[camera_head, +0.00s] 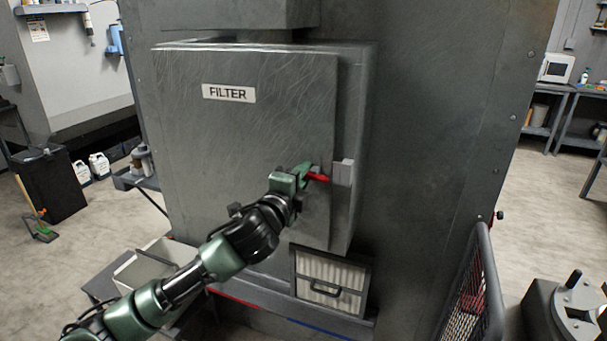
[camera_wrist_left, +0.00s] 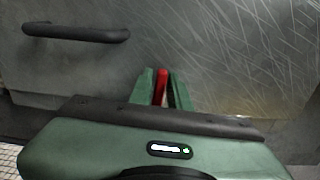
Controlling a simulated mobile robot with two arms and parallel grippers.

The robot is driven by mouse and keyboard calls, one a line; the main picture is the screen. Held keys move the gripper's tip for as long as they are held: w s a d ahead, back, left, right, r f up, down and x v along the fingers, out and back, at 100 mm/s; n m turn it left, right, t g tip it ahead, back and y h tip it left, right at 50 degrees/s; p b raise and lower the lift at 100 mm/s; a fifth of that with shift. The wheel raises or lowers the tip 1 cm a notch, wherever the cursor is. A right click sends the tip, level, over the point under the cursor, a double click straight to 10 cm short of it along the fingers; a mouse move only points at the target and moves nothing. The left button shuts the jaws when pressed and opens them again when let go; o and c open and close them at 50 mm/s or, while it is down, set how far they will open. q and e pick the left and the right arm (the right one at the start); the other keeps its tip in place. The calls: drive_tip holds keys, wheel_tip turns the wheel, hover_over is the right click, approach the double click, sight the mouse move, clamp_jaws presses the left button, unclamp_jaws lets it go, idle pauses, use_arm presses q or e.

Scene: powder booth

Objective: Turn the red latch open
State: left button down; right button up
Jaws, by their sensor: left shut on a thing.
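The red latch (camera_head: 318,178) sits near the right edge of the grey door labelled FILTER (camera_head: 265,130), beside a light grey catch block (camera_head: 343,172). My left gripper (camera_head: 305,174) is shut on the red latch, and its fingers hide part of it. In the left wrist view the red latch (camera_wrist_left: 161,86) stands between the two green fingertips (camera_wrist_left: 161,90). The door looks closed against its housing. My right gripper is not in view.
A dark bar handle (camera_wrist_left: 76,32) is on the door in the left wrist view. A pleated filter (camera_head: 330,282) stands below the door. A grey bin (camera_head: 155,268) is at lower left, and a mesh cart (camera_head: 470,290) at lower right.

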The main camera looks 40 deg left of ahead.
use_arm(q)
drive_tip(key=shift+f+n, duration=0.1)
drive_tip(key=shift+n, duration=0.3)
drive_tip(key=c, duration=1.5)
unclamp_jaws()
drive_tip(key=b+v, duration=0.2)
drive_tip(key=v, duration=0.5)
drive_tip(key=shift+s, duration=0.4)
